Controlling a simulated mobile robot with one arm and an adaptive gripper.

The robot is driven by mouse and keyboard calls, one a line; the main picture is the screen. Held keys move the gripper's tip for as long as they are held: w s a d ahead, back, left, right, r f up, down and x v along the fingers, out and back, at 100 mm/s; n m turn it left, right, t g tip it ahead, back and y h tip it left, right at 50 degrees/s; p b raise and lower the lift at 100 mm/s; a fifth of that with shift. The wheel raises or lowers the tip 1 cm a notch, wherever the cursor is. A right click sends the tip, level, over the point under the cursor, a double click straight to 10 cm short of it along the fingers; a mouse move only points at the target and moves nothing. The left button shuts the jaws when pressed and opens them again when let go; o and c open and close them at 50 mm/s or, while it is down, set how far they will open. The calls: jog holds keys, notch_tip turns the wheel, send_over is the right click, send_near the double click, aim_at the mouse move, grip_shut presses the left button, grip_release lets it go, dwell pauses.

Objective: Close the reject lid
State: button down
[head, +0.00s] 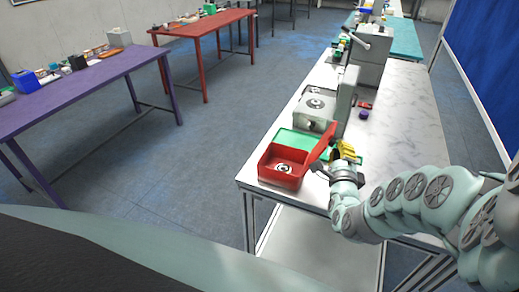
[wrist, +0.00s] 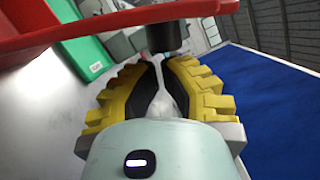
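The red reject box (head: 280,172) sits at the near left corner of the white table, with a round black-and-white mark or item inside. Its red lid (head: 320,145) stands open, tilted up on the box's right side. My gripper (head: 345,150), with yellow fingers, is just right of the lid; I cannot tell whether they touch. In the wrist view the lid crosses the top as a red band (wrist: 110,26). The gripper's fingers (wrist: 160,65) are drawn together at the tips, with only a thin gap and nothing seen between them.
A green tray (head: 300,139) lies behind the red box. A grey machine (head: 314,112) stands beyond it. A small purple object (head: 364,115) and a red one (head: 365,105) lie on the white table (head: 405,110). The table's right side is mostly clear.

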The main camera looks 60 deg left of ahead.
jog(key=shift+s+a+r+n+p, duration=0.15)
jog(key=shift+a+r+n+p, duration=0.15)
jog(key=shift+n+p, duration=0.1)
